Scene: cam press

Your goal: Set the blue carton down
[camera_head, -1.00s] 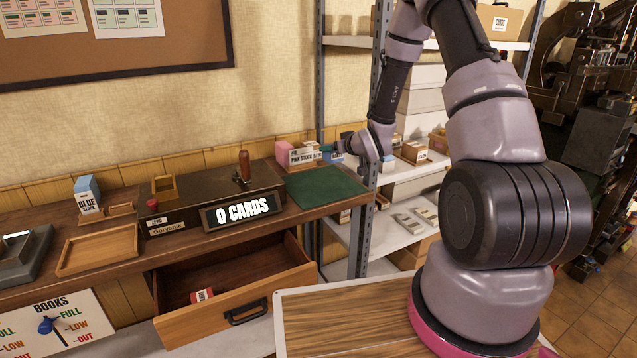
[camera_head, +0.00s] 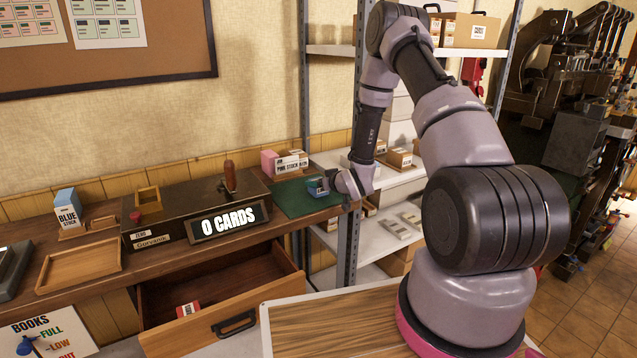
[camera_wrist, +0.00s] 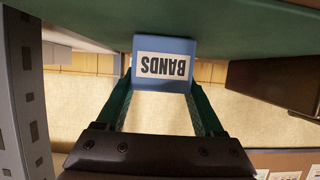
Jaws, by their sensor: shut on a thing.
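A small blue carton marked BANDS (camera_wrist: 163,65) is between the fingers of my gripper (camera_wrist: 162,92), seen upside down in the wrist view. In the head view the carton (camera_head: 317,187) is at the right part of the green mat (camera_head: 289,200) on the wooden counter, with my gripper (camera_head: 328,186) reaching in from the right. The jaws are shut on it. The mat fills the top of the wrist view, close by the carton. I cannot tell whether the carton touches the mat.
A pink stock box (camera_head: 291,162) stands behind the mat. The "0 CARDS" display (camera_head: 228,222) is left of it, above an open drawer (camera_head: 235,318). A blue stock box (camera_head: 67,208) stands far left. A metal shelf post (camera_head: 347,245) is close on the right.

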